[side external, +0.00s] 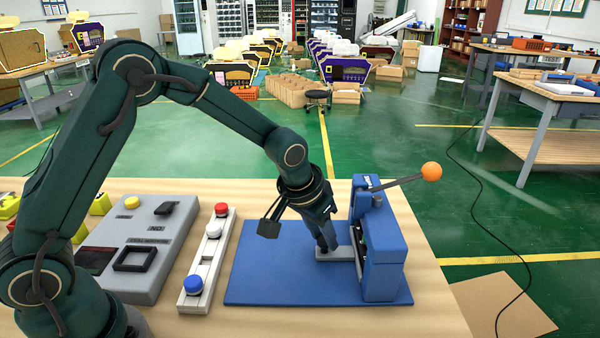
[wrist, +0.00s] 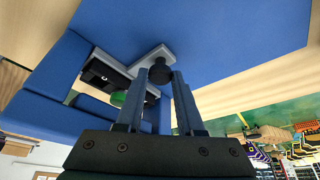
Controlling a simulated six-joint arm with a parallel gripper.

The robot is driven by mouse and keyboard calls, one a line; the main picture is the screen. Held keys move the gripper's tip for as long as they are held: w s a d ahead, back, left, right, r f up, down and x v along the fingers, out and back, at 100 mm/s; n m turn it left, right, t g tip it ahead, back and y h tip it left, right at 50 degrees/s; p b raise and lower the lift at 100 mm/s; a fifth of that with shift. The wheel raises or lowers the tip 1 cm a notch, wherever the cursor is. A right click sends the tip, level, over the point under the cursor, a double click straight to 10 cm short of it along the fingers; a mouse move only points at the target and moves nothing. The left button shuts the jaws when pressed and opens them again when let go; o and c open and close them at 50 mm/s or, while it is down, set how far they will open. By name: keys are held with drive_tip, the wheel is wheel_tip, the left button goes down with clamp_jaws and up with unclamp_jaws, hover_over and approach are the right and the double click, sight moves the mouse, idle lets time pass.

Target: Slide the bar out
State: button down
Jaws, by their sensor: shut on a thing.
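The light grey bar (side external: 330,254) sticks out to the left from the slot in the blue machine (side external: 384,250), low above its blue base plate (side external: 275,265). My gripper (side external: 327,243) reaches down to the bar's outer end. In the wrist view, the bar (wrist: 150,55) carries a dark round knob (wrist: 160,71) at that end. My gripper (wrist: 160,76) has one finger on each side of the knob and is shut on it. The bar's inner part lies in the machine's opening, where a green item (wrist: 118,99) shows. The side view hides the knob behind my fingers.
A lever with an orange ball (side external: 431,171) juts right from the machine's top. A white strip with red, white and blue buttons (side external: 207,256) and a grey control panel (side external: 137,245) stand to the left. The base plate is clear left of the bar.

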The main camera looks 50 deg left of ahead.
drive_tip(key=shift+s+a, duration=2.7)
drive_tip(key=c, duration=0.5)
unclamp_jaws()
drive_tip(key=shift+c, duration=0.2)
drive_tip(key=shift+v, duration=2.6)
